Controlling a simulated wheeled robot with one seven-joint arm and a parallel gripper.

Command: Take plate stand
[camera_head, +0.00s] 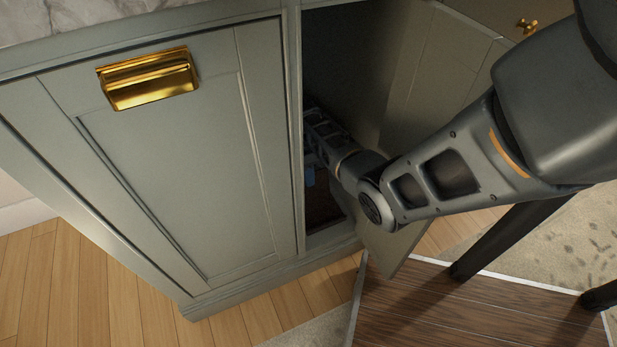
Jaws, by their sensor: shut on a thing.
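My arm reaches through the open cabinet doorway, and its far part passes behind the left door frame. My gripper is hidden inside the cabinet, so its jaws and anything between them do not show. No plate stand can be made out. A small blue thing (309,176) shows just below my arm in the dark interior, beside the frame. I cannot tell what it is.
The closed grey-green door (170,170) with a brass pull (148,78) is left of the opening. The open cabinet door (392,240) stands right of the opening, partly behind my arm. Wooden floor (100,285) lies in front.

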